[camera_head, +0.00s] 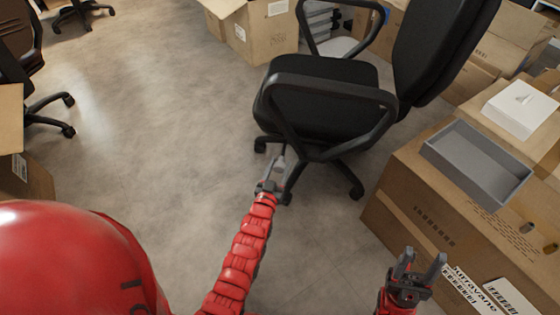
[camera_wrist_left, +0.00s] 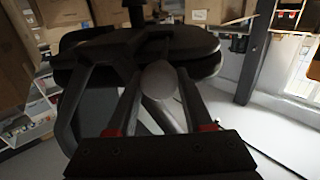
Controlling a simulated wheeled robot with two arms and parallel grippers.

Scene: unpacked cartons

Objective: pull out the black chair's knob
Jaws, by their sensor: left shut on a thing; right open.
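The black chair (camera_head: 320,95) stands on the floor at the upper middle of the head view, its armrest (camera_head: 335,87) towards me. My left gripper (camera_head: 277,166) reaches in under the near side of the seat. In the left wrist view the fingers of my left gripper (camera_wrist_left: 158,90) are on either side of a pale rounded knob (camera_wrist_left: 159,80) below the dark seat (camera_wrist_left: 190,50), and they are shut on it. The knob is hidden in the head view. My right gripper (camera_head: 424,264) is open and empty at the lower right, in front of a carton.
A large carton (camera_head: 400,190) stands at the right with a grey tray (camera_head: 475,160) and a white box (camera_head: 520,108) on top. Another carton (camera_head: 255,30) is behind the chair. Other chairs stand at the far left. The floor left of the chair is clear.

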